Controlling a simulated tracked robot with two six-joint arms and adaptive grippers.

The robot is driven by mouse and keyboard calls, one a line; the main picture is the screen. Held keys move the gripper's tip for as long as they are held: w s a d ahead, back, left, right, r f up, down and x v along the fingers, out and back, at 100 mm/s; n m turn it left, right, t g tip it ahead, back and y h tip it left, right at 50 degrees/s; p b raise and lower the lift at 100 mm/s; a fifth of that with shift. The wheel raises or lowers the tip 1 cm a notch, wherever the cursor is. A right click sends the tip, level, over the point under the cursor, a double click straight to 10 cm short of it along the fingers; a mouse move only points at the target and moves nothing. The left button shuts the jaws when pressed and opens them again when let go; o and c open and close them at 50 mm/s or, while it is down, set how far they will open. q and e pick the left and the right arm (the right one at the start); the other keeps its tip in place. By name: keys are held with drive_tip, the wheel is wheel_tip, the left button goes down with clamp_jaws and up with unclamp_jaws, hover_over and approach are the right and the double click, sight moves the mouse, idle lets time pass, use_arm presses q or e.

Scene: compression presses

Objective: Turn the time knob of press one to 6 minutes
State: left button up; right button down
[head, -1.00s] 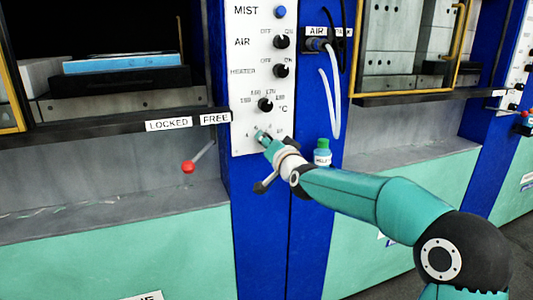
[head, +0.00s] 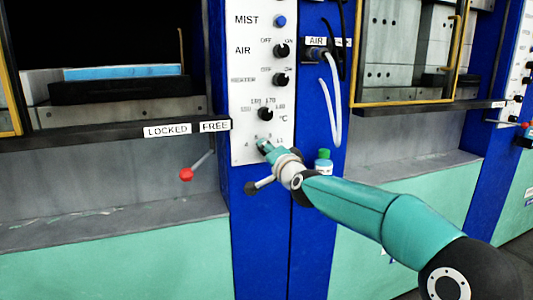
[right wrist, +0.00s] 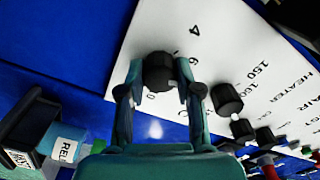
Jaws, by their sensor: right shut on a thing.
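The white control panel of the press (head: 247,95) stands upright at the centre of the head view. My right gripper (head: 264,146) is at its lowest knob, the time knob, and covers it there. In the right wrist view the black time knob (right wrist: 158,72) sits between the two fingertips of my right gripper (right wrist: 158,90), which is shut on it. The numbers 4 and 6 show on the panel beside the knob; other marks are partly hidden. I cannot tell which number the knob points to. My left gripper is not in view.
Just above is the temperature knob (head: 265,114), then the heater knob (head: 281,80) and air knob (head: 282,50). A red-tipped lever (head: 186,174) sticks out at the left. A green-capped bottle (head: 323,160) and a pale hose (head: 331,105) are to the right.

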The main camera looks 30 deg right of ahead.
drive_tip(key=shift+d+f, duration=0.1)
drive_tip(key=c, duration=0.8)
unclamp_jaws()
drive_tip(key=shift+s, duration=0.1)
drive_tip(key=v, duration=1.2)
drive_tip(key=shift+f, duration=0.15)
